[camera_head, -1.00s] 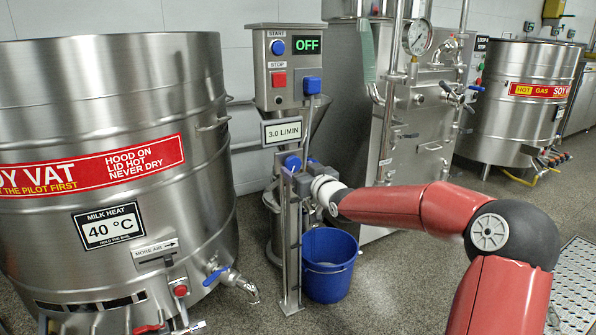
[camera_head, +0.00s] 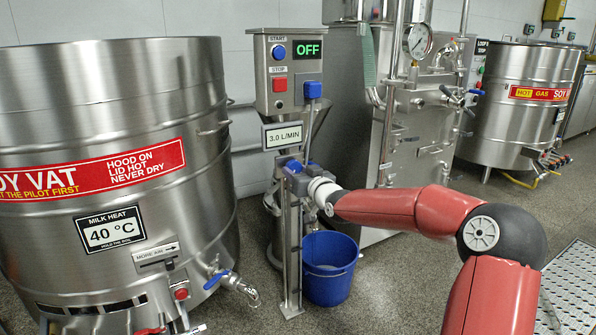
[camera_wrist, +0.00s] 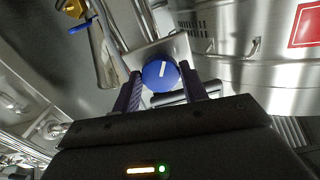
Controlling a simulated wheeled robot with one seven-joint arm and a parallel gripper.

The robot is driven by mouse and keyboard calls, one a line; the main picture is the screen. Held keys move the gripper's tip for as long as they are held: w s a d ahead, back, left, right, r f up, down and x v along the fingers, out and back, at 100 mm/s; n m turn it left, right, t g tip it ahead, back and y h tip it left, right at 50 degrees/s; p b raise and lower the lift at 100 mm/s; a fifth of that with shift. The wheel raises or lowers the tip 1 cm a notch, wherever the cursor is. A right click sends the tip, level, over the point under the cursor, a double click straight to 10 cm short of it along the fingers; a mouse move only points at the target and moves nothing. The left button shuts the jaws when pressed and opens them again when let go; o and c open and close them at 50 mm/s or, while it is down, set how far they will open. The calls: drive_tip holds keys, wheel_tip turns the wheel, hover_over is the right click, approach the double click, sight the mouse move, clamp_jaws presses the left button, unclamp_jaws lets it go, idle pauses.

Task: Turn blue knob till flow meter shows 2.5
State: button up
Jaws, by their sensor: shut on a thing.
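The blue knob (camera_wrist: 161,75) with a white pointer line sits between my gripper's two fingers (camera_wrist: 161,87) in the wrist view. The pointer is tilted from upright there. In the head view the knob (camera_head: 294,165) is partly covered by my gripper (camera_head: 299,180), which is shut on it. The flow meter (camera_head: 283,136), a white framed plate just above the knob, reads 3.0 L/MIN.
A control box (camera_head: 287,75) above shows OFF, with a blue START button and a red STOP button. A blue bucket (camera_head: 329,270) stands on the floor below my arm. A large steel vat (camera_head: 110,230) is close on the left.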

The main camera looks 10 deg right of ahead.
drive_tip(key=m+p, duration=0.1)
drive_tip(key=m, duration=0.3)
drive_tip(key=o, duration=1)
drive_tip(key=v, duration=0.7)
drive_tip(key=shift+s+p, duration=0.35)
drive_tip(key=shift+p, duration=0.1)
